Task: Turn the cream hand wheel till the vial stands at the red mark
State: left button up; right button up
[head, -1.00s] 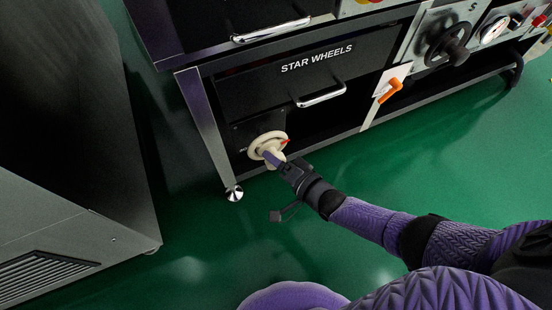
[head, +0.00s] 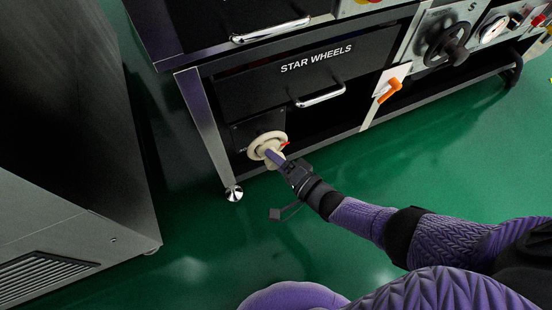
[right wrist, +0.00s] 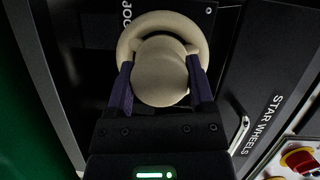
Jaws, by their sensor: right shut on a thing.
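The cream hand wheel (head: 255,142) sits on a dark plate low on the machine's front, below the STAR WHEELS drawer. It also shows in the right wrist view (right wrist: 165,22), with a rounded cream knob (right wrist: 160,72) in front of it. My right gripper (head: 273,158) is shut on the knob, its two purple fingers on either side of it in the right wrist view (right wrist: 160,88). A small red mark or pointer (head: 284,144) shows at the wheel's right edge. I cannot make out the vial. My left gripper is not in view.
The STAR WHEELS drawer (head: 262,82) with a metal handle (head: 321,96) is above the wheel. An orange lever (head: 390,90) and a black hand wheel (head: 447,44) are to the right. A metal leg (head: 212,135) and a grey cabinet (head: 75,225) stand left. Green floor is open in front.

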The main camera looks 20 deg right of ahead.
jog(key=o, duration=1.2)
jog(key=shift+s+d, duration=0.15)
jog(key=shift+s, duration=0.1)
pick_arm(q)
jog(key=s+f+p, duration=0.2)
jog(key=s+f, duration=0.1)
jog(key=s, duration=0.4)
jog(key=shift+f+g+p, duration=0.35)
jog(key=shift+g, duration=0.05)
pick_arm(e)
jog(key=v, duration=0.9)
jog(key=shift+s+d, duration=0.15)
jog(key=shift+s, duration=0.05)
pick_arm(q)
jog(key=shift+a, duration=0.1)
